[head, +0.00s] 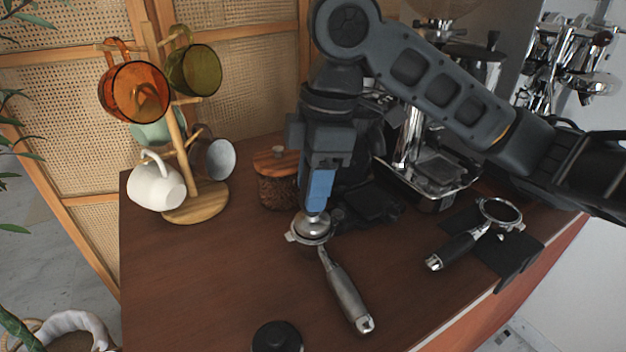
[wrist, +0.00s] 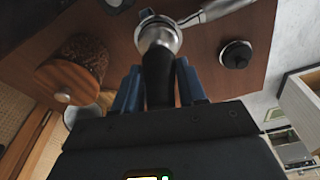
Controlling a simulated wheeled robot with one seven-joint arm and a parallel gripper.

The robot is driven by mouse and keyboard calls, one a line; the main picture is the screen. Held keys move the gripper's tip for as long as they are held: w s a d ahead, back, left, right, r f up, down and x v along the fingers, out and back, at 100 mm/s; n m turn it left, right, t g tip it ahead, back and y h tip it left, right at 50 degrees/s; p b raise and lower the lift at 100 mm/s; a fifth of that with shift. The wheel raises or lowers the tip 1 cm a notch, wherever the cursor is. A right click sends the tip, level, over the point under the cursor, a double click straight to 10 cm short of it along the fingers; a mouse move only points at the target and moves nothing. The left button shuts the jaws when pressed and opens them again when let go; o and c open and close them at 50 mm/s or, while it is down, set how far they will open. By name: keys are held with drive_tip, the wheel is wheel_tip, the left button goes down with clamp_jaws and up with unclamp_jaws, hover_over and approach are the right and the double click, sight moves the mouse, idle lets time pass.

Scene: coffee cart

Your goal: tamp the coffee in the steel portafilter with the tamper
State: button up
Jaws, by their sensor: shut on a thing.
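My gripper (head: 319,196) points down and is shut on the tamper. The tamper's dark handle (wrist: 158,78) sits upright between the blue fingers in the wrist view, and its round steel base (head: 313,224) shows below the fingers in the head view. The steel portafilter (head: 346,290) lies on the table, its grey handle toward the front edge. Its basket ring (head: 293,238) is directly under the tamper base. The base hides the coffee inside, and I cannot tell how deep it sits. The portafilter handle also shows in the wrist view (wrist: 225,8).
A black-handled portafilter (head: 457,249) rests on a dark mat (head: 515,255) at right. A wooden-lidded jar (head: 277,190) stands just left of my gripper. A mug tree (head: 196,207) is at left, an espresso machine (head: 432,175) behind. A black round knobbed piece (head: 277,338) is in front.

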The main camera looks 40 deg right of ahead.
drive_tip(key=shift+f, duration=0.8)
idle(2.1)
drive_tip(key=shift+r, duration=0.2)
drive_tip(key=shift+r+p, duration=0.65)
drive_tip(key=shift+r, duration=0.15)
drive_tip(key=shift+r+p, duration=0.65)
wheel_tip(320, 180, up, 5)
drive_tip(key=p, duration=0.4)
drive_tip(key=shift+p, duration=0.4)
drive_tip(key=shift+f, duration=0.1)
